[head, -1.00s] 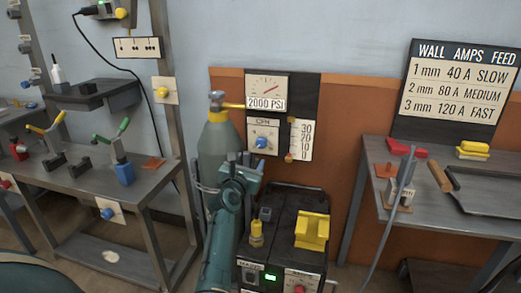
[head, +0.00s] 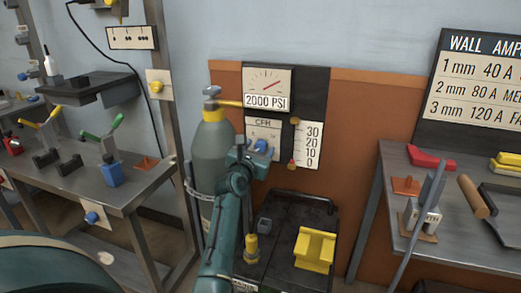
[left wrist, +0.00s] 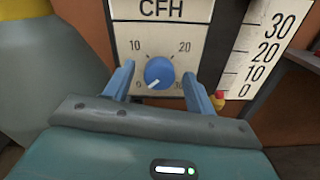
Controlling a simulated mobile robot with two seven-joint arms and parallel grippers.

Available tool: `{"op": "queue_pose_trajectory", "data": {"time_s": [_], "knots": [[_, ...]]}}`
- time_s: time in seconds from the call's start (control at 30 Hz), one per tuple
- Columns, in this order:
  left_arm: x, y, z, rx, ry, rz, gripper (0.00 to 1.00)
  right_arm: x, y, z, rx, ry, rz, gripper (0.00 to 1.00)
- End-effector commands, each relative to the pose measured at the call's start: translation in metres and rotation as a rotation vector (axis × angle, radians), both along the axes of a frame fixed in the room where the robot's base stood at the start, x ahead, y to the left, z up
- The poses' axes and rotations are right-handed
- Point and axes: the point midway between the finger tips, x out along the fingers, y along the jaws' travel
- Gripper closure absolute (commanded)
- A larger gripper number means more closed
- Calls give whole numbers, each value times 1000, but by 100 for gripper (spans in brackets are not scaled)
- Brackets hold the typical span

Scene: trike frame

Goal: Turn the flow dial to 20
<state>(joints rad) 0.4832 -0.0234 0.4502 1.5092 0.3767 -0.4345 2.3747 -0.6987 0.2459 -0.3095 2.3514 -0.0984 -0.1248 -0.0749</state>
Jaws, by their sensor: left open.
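The blue flow dial (left wrist: 159,72) sits on the white CFH plate (left wrist: 150,10), marked 0, 10, 20 and 30. Its white mark points to the lower left, at 0. My left gripper (left wrist: 158,76) is open, one finger on each side of the dial; I cannot tell whether they touch it. In the head view the left gripper (head: 255,153) is at the CFH plate and partly covers the dial (head: 261,145). Beside it is the flow scale (head: 309,146), with a small red and yellow indicator (left wrist: 218,99) near 0. My right gripper is not in view.
A grey-green gas cylinder (head: 212,150) with a yellow collar stands left of the dial. A pressure gauge (head: 267,85) reading 2000 PSI is above. A black welder cart (head: 285,215) with a yellow block (head: 314,249) is below. Workbenches stand on both sides.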

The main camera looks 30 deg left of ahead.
Motion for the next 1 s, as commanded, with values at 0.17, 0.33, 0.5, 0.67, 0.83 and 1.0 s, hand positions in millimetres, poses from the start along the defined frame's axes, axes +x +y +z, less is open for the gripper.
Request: {"op": "queue_pose_trajectory", "data": {"time_s": [0.17,0.33,0.5,0.67,0.83,1.0], "knots": [[0,0,0,0,0,0,51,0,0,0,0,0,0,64],[0,0,0,0,0,0,65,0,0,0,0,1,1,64],[0,0,0,0,0,0,79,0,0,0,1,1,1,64],[0,0,0,0,0,1,89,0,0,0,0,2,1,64],[0,0,1,13,2,1,89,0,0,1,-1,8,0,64],[0,0,2,65,15,1,89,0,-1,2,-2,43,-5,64]]}}
